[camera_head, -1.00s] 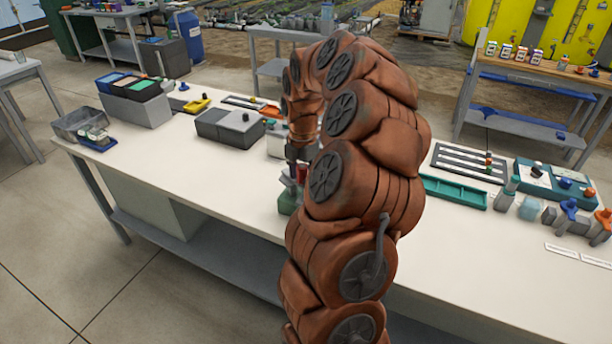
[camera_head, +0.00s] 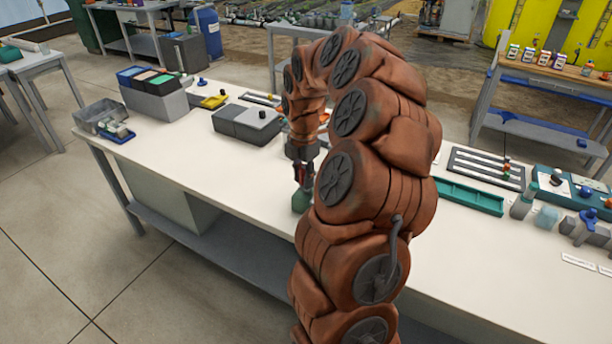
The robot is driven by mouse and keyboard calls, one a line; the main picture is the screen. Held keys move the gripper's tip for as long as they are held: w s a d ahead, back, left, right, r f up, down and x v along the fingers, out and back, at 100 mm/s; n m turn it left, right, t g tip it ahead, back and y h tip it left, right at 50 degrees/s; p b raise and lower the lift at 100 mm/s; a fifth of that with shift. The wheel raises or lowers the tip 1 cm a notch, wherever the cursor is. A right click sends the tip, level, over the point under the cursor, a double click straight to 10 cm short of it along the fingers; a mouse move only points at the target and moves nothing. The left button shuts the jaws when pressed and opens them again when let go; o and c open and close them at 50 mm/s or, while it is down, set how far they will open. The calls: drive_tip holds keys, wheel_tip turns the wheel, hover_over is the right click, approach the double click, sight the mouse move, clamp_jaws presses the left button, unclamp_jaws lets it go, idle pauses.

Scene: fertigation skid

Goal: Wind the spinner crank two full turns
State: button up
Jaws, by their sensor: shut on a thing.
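My gripper (camera_head: 304,184) points down over the workbench, just above a small green device (camera_head: 300,203), which I take to be the spinner. My arm hides much of that device and its right side. The fingers are dark with a red part between or beside them. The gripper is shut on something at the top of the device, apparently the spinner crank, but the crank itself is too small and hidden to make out.
The white workbench (camera_head: 220,190) has clear room left of the gripper. A grey box with a dark knob (camera_head: 247,124) stands behind. A green tray (camera_head: 470,197) and a slotted rack (camera_head: 487,168) lie right of my arm.

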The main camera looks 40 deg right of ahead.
drive_tip(key=shift+w+a+r, duration=0.2)
drive_tip(key=shift+w+a, duration=0.05)
drive_tip(key=shift+w, duration=0.5)
drive_tip(key=shift+w+r, duration=0.1)
drive_tip(key=shift+w+r+p, duration=0.1)
drive_tip(key=shift+w+p, duration=0.3)
drive_tip(key=shift+p, duration=0.1)
drive_tip(key=shift+w+p, duration=0.35)
drive_tip(key=shift+w, duration=0.45)
drive_tip(key=shift+f, duration=0.25)
drive_tip(key=shift+w+d+f+p, duration=0.15)
drive_tip(key=shift+w+d+p, duration=0.1)
drive_tip(key=shift+w, duration=0.2)
drive_tip(key=shift+w+d+f+p, duration=0.15)
drive_tip(key=shift+w+d, duration=0.1)
drive_tip(key=shift+w, duration=0.2)
